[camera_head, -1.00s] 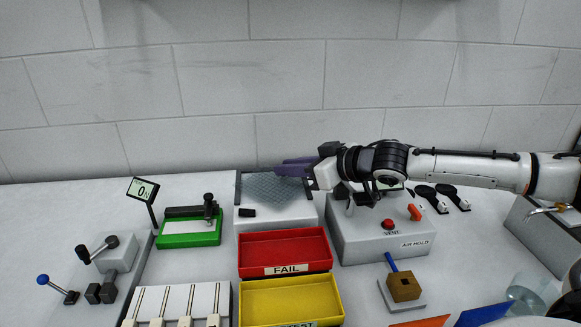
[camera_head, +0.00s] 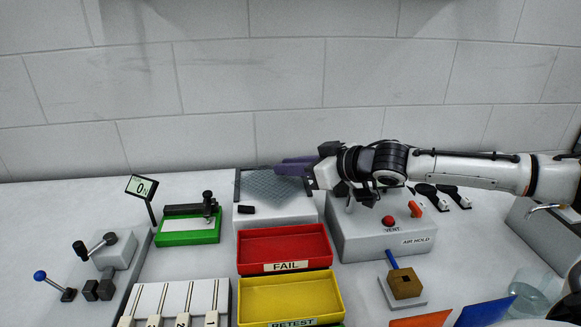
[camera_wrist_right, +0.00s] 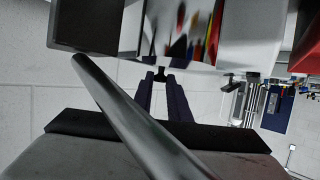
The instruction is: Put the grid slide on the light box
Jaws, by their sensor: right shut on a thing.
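The light box (camera_head: 290,214) is a low white box at the back middle of the bench in the head view. A grey gridded sheet (camera_head: 268,189), which looks like the grid slide, lies over its top; I cannot tell whether it rests fully flat. My right gripper (camera_head: 278,168) reaches in from the right, its purple fingers over the back right of the light box. It is shut on a small dark edge or tab, seen between the fingertips in the right wrist view (camera_wrist_right: 160,76). Whether that belongs to the grid slide is unclear. My left gripper is out of view.
A red FAIL tray (camera_head: 284,245) and yellow RETEST tray (camera_head: 290,296) stand in front. The AIR HOLD box (camera_head: 375,236) is close on the right, under my right arm. A green-based gauge (camera_head: 188,233) stands left. A tiled wall (camera_head: 290,120) rises behind.

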